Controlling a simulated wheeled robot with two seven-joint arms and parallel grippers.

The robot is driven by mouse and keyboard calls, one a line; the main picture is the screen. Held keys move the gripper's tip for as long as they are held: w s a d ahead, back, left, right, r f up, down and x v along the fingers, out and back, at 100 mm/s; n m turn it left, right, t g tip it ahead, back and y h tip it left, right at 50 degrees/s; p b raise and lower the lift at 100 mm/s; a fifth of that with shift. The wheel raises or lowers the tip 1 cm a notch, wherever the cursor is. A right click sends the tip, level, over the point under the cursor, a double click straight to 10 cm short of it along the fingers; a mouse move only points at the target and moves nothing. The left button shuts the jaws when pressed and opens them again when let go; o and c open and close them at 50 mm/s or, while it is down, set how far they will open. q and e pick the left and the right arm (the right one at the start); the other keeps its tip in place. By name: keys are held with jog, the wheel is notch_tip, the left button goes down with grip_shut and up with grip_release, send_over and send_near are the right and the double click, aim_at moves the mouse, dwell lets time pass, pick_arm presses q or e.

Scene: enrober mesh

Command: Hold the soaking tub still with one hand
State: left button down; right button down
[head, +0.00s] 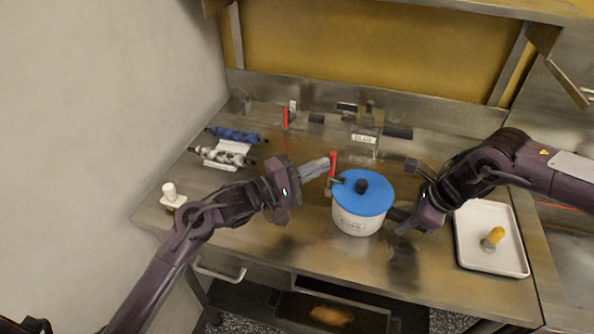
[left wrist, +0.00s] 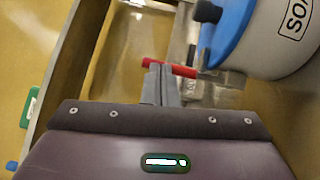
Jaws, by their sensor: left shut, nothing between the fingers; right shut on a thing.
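The soaking tub (head: 358,222) is a white round pot with a blue lid (head: 364,193) and a black knob, standing upright on the steel counter. Its lettered white side also shows in the left wrist view (left wrist: 285,45). My right gripper (head: 400,217) is at the tub's right side, shut on what looks like its dark side handle; the arm partly hides the grip. My left gripper (head: 325,166) is shut and empty, left of the lid. Its closed fingertips are close to a red-handled tool (left wrist: 183,71) beside the tub; I cannot tell whether they touch it.
A white tray (head: 464,250) with a yellow-topped piece (head: 493,237) lies at the right. A blue roller (head: 233,135) and a patterned roller (head: 222,156) lie at the back left. A white-knobbed item (head: 170,192) stands at the left edge. The front middle counter is clear.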

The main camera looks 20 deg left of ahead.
pick_arm(q)
jog(key=r+v, duration=0.1)
jog(key=v, duration=1.2)
jog(key=shift+s+a, duration=0.25)
jog(key=shift+a, duration=0.05)
pick_arm(e)
jog(key=c, duration=1.2)
grip_release()
jog(key=shift+o, duration=0.2)
